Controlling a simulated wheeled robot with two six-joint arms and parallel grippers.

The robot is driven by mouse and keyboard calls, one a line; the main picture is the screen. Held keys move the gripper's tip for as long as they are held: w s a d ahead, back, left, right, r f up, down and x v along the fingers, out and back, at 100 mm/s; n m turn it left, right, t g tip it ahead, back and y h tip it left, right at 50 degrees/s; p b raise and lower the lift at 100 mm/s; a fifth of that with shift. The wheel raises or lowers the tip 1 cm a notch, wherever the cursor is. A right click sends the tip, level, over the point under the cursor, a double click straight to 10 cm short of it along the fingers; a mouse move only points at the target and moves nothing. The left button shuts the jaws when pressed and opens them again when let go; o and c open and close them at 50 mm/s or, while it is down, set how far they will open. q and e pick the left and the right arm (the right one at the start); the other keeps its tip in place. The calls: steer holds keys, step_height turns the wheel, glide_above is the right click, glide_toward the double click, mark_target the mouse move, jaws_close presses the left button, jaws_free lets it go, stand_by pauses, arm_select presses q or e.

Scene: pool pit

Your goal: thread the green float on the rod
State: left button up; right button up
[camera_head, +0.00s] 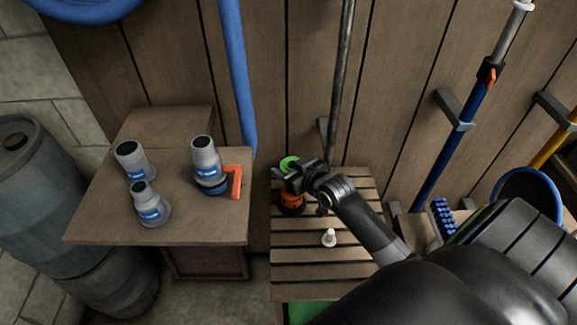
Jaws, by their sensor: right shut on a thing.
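The green float (289,162) shows as a small curved green piece at the far left of the slatted wooden bench. My right gripper (291,174) is shut on it and hides much of it. Below the gripper, an orange and black round piece (291,203) sits on the bench, partly covered by the gripper. I cannot make out the rod for sure; it may be hidden behind the gripper and float. My left gripper is not in view.
A slatted bench (320,255) carries a small white piece (329,238). A wooden table (105,212) at left holds several grey bottles and an orange piece (234,181). A metal pole (343,70) stands behind the bench. A blue brush (443,218) is at right.

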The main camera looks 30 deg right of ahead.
steer(key=shift+f, duration=0.35)
steer(key=shift+f, duration=0.15)
steer(key=shift+f+b, duration=1.2)
steer(key=shift+f, duration=0.1)
steer(key=shift+f, duration=0.1)
steer(key=shift+f+b, duration=0.6)
steer(key=shift+f, duration=0.2)
steer(key=o, duration=1.5)
steer(key=shift+c, duration=0.2)
